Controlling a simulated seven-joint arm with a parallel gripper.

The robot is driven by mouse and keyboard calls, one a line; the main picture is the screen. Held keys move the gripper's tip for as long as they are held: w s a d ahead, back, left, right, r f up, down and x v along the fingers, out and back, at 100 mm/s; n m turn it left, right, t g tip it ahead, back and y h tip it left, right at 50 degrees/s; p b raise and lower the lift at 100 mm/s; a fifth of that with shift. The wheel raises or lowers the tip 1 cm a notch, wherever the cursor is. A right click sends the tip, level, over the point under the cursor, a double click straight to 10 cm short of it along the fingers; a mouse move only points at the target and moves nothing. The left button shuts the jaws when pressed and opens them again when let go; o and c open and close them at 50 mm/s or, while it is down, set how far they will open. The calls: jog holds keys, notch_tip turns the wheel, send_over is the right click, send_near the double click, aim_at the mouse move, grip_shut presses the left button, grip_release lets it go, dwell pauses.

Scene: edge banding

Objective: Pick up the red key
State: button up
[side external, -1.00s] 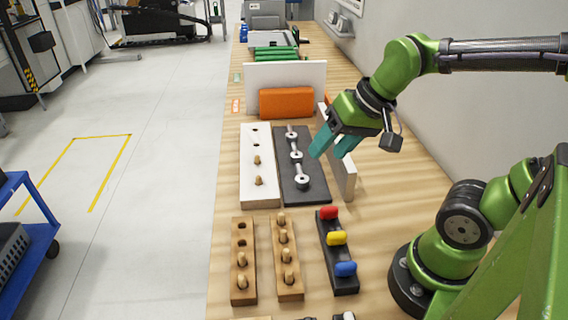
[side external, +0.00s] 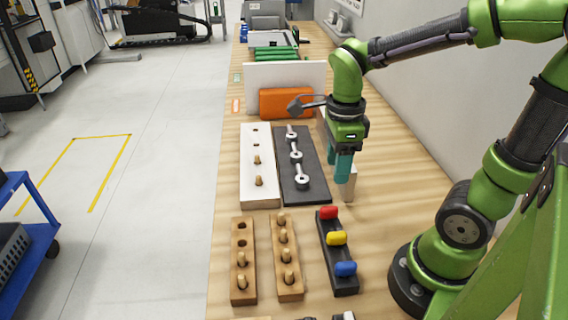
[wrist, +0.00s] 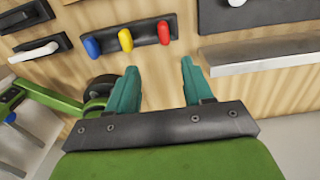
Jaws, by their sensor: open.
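The red key (side external: 328,212) sits at the far end of a black strip (side external: 342,270), with the yellow key (side external: 337,238) and the blue key (side external: 345,268) in line beside it. In the wrist view the red key (wrist: 164,32) is at the right end of the strip, beyond my fingertips. My gripper (side external: 343,168) points down, open and empty, above the table beyond the red key. In the wrist view its two teal fingers (wrist: 158,80) are apart with bare wood between them.
A black board with metal wrenches (side external: 303,165) and a white board with pegs (side external: 259,190) lie left of my gripper. Wooden peg blocks (side external: 287,265) stand left of the key strip. An orange block (side external: 287,102) is farther back.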

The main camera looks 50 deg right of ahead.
send_near(329, 207)
jog(key=f, duration=0.3)
jog(key=s+f, duration=0.1)
jog(key=f, duration=0.1)
jog(key=shift+a, duration=0.15)
jog(key=shift+w+f, duration=0.2)
jog(key=shift+f, duration=1.15)
jog(key=shift+w+f, duration=0.2)
jog(key=shift+f, duration=1.15)
jog(key=shift+c, duration=0.3)
grip_shut()
